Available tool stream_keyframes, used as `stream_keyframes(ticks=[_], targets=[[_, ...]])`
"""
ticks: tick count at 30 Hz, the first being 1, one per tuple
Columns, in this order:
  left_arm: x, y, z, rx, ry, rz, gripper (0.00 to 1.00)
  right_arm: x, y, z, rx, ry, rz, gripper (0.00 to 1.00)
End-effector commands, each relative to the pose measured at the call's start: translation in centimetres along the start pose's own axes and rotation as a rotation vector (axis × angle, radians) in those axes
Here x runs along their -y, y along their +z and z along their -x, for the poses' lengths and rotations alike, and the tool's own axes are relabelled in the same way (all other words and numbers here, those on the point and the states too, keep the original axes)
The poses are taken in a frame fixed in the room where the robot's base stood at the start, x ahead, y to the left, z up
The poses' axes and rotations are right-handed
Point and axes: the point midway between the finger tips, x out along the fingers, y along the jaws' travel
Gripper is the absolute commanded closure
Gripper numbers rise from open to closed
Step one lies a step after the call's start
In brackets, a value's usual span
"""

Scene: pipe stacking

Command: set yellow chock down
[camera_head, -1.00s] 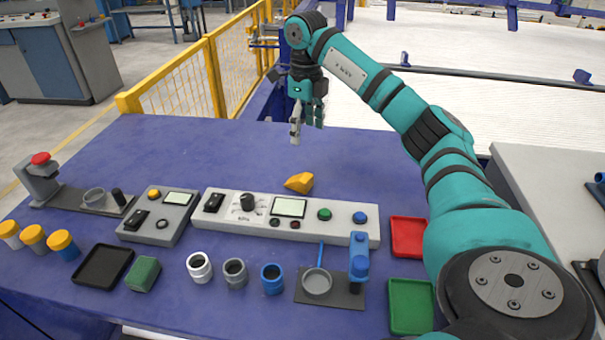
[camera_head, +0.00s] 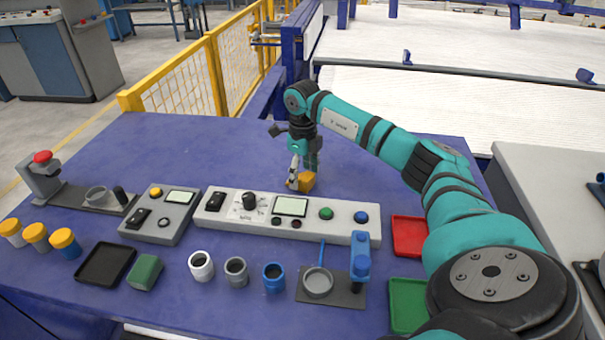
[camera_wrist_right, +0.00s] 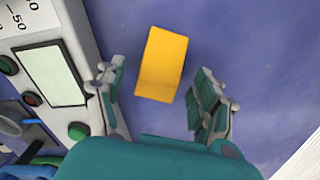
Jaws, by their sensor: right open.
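The yellow chock (camera_head: 307,181) lies on the blue table just behind the long control panel. In the right wrist view the chock (camera_wrist_right: 163,64) shows as a yellow block with a crease across it. My right gripper (camera_head: 300,184) is lowered over the chock and partly covers it in the head view. In the right wrist view my right gripper (camera_wrist_right: 163,105) has its fingers spread, one on each side of the chock's near end, with blue table showing between. My left gripper is not in view.
The long control panel (camera_head: 343,225) stands close in front of the chock. Cups, a green block (camera_head: 145,272), a black tray (camera_head: 105,264) and a red tray (camera_head: 409,236) sit nearer. The table behind and left of the chock is clear.

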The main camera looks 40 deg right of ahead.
Motion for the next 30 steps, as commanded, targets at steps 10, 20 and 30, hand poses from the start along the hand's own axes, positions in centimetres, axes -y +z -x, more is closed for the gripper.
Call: stream_keyframes(ticks=[10, 20, 30], targets=[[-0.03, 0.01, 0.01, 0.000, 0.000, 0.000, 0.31, -0.01, 0.02, -0.26, 0.001, 0.000, 0.000, 0.42], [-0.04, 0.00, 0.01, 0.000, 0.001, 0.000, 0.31, -0.01, 0.02, -0.23, 0.001, 0.000, 0.000, 0.85], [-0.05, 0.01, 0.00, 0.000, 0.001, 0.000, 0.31, 0.03, 0.07, 0.29, 0.003, -0.001, 0.000, 0.97]])
